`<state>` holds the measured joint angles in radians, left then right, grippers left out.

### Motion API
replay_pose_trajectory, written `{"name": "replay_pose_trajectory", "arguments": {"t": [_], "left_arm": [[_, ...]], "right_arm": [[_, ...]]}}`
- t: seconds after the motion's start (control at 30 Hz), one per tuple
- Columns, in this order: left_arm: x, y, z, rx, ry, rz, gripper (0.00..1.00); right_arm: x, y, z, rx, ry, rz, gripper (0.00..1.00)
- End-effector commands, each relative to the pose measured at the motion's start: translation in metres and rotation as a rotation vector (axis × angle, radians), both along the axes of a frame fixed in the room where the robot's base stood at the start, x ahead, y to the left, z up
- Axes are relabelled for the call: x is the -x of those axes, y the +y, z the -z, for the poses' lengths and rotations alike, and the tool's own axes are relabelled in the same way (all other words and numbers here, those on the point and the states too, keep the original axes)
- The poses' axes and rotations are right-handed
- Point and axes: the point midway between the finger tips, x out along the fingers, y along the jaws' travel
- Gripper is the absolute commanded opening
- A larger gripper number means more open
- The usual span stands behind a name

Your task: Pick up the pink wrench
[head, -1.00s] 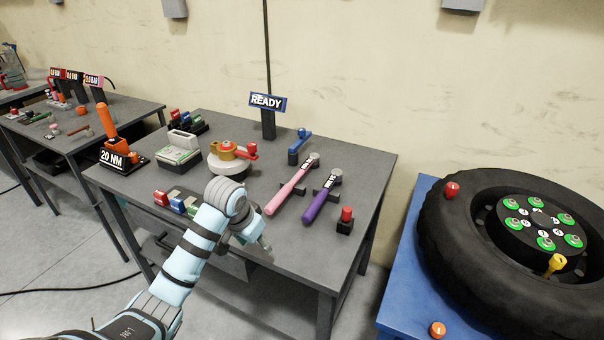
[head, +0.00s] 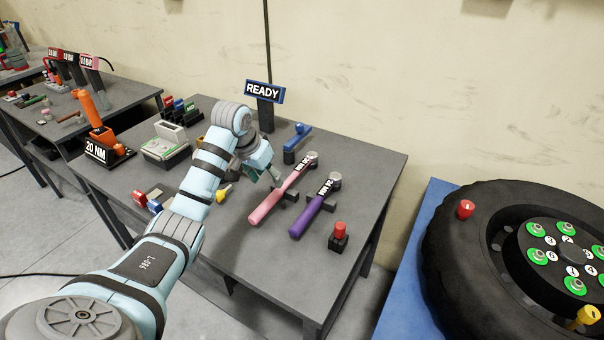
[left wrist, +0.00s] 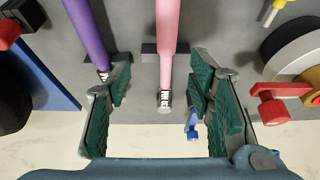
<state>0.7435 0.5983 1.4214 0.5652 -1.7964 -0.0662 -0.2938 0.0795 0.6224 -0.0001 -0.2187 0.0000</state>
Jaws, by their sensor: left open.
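The pink wrench (head: 277,195) rests on dark holders on the grey table, its handle towards me and its head by a label at the far end. My left gripper (head: 266,178) is open just left of the wrench in the head view. In the left wrist view the pink wrench (left wrist: 166,45) runs between the open fingers of the left gripper (left wrist: 160,90), apart from both. The left finger is near the purple wrench (left wrist: 85,35). My right gripper is not in view.
The purple wrench (head: 311,212) lies right of the pink one, with a red button (head: 339,232) beyond it. A blue-handled tool (head: 297,139) stands behind. A READY sign (head: 264,92) is at the back.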

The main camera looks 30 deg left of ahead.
Motion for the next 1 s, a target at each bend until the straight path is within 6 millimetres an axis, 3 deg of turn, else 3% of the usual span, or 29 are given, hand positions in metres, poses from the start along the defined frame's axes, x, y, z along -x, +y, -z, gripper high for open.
{"name": "replay_pose_trajectory", "arguments": {"t": [0.1, 0.5, 0.77, 1.0], "left_arm": [[-0.01, 0.001, 0.034, 0.002, 0.003, -0.002, 0.48], [-0.032, 0.008, 0.098, 0.002, 0.002, 0.0, 0.48], [-0.036, 0.008, 0.103, -0.002, 0.0, 0.001, 0.48], [-0.036, 0.008, 0.103, -0.002, 0.0, 0.001, 0.13]], "right_arm": [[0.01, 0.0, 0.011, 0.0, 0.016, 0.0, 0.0], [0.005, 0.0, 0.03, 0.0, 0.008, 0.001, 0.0], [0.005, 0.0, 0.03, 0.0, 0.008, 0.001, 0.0], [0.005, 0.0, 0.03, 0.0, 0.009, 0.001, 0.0]]}}
